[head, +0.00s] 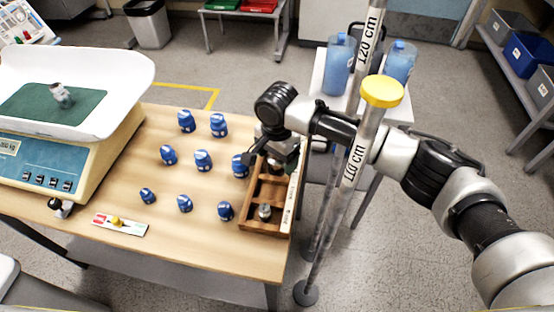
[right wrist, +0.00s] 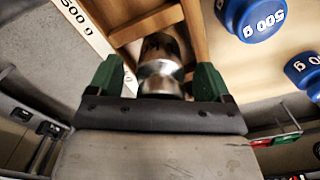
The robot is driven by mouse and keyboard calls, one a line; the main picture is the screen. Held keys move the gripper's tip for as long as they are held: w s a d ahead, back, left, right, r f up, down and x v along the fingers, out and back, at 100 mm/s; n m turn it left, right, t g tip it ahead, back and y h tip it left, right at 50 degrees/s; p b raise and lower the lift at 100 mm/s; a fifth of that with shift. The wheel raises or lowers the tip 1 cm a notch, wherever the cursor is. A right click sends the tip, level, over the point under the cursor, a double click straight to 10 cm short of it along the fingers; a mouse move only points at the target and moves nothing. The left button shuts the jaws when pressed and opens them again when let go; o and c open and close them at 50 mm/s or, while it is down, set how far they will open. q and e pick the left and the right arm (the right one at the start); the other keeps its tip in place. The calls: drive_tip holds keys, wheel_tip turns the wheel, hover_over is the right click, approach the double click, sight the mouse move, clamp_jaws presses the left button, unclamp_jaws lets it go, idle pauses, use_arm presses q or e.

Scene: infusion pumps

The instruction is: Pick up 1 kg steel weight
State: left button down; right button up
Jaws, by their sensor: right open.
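A wooden box with compartments (head: 250,222) stands at the right edge of the table. A steel weight (right wrist: 161,68) stands in one of its compartments in the right wrist view; I cannot read a mass on it. My right gripper (head: 276,160) is over the far end of the box in the head view. Its green fingertips (right wrist: 160,80) are open, one on each side of that weight. I cannot tell whether they touch it. Another small steel weight (head: 264,212) stands in the near compartment. My left gripper is not in view.
Several blue weights (head: 203,160) stand on the table left of the box, some close to it. A scale with a white pan (head: 120,75) is at the left and holds a small metallic object (head: 62,96). A height pole with a yellow cap (head: 383,91) stands beside my right arm.

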clamp_jaws()
drive_tip(key=shift+w+r, duration=0.1)
drive_tip(key=shift+r, duration=0.05)
